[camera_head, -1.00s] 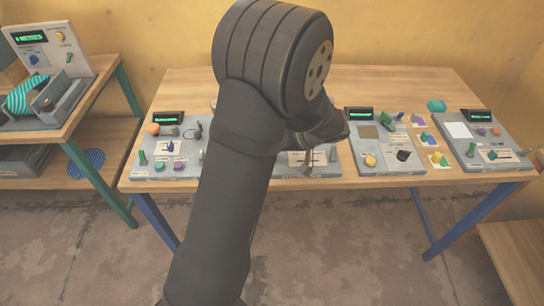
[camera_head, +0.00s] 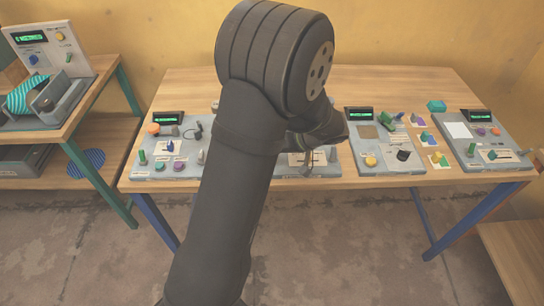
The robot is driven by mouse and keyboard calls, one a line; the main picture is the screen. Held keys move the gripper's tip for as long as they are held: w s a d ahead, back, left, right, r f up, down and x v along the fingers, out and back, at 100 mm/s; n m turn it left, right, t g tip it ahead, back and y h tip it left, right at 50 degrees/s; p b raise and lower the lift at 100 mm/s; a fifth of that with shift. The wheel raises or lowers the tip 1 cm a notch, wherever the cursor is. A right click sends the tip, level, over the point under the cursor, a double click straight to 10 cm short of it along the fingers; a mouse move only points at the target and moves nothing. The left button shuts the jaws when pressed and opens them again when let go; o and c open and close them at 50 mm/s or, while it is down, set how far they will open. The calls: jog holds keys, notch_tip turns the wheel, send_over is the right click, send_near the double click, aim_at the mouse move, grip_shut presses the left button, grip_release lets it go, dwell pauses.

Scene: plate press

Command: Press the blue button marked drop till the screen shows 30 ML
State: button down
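My gripper (camera_head: 309,162) is partly hidden behind my own dark arm, over the middle grey panel (camera_head: 322,171). Its fingers look small and I cannot tell how far apart they are. Much of the middle panel, including any screen, is hidden by my arm. A small blue control (camera_head: 170,146) stands on the left panel (camera_head: 150,173), below that panel's lit green screen (camera_head: 167,118). Another blue knob (camera_head: 34,59) is on the upright device at the far left. I cannot read any drop mark or an ML value on the screens.
The right-middle panel (camera_head: 362,150) and far-right panel (camera_head: 485,164) bear screens and coloured knobs. The back of the wooden table (camera_head: 390,80) is clear.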

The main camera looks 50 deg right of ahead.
jog(key=shift+f, duration=0.55)
dwell(0.5)
dwell(0.4)
jog(key=shift+r, duration=0.85)
jog(key=shift+r, duration=0.15)
jog(key=shift+r, duration=2.35)
dwell(0.4)
notch_tip(320, 180, up, 4)
jog(key=shift+f, duration=0.1)
jog(key=shift+f, duration=0.1)
